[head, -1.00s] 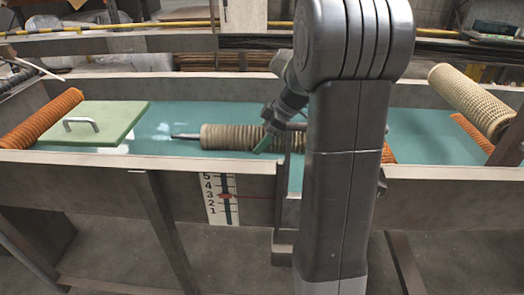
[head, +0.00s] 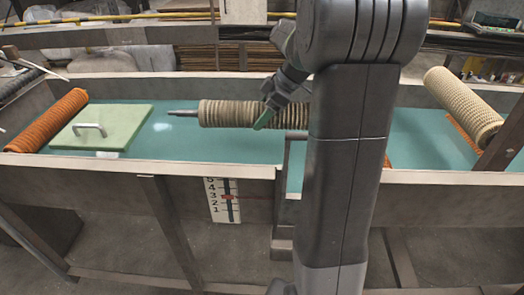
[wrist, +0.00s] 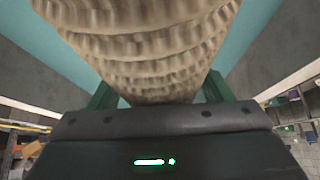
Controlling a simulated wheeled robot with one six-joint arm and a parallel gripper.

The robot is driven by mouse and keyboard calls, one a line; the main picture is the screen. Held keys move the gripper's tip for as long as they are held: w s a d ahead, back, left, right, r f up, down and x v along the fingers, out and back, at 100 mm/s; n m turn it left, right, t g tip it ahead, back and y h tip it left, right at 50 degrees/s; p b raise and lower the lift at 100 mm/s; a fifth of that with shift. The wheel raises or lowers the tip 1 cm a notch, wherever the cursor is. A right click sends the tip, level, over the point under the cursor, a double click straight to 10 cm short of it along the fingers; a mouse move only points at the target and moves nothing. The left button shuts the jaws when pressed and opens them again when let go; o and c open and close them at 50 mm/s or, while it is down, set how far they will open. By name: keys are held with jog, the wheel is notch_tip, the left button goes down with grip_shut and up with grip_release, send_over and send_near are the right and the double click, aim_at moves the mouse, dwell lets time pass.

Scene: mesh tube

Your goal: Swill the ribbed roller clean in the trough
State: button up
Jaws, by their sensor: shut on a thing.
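The ribbed roller (head: 230,113) is beige-grey with a dark shaft out of its left end. It lies roughly level over the blue-green water of the trough (head: 230,168). My gripper (head: 265,118), with green fingers, is shut on it right of its middle; my arm hides what lies behind it to the right. In the wrist view the roller (wrist: 140,45) fills the upper middle between the green fingers and looks streaked brown. I cannot tell whether its underside touches the water.
A pale green panel with a handle (head: 118,135) lies in the trough's left part, beside an orange ribbed roller (head: 45,120). A second beige roller (head: 462,103) leans at the right above an orange piece (head: 462,140). A numbered level gauge (head: 222,200) is on the front wall.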

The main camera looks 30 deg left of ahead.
jog(key=shift+r+p, duration=3.55)
jog(key=shift+r, duration=2.15)
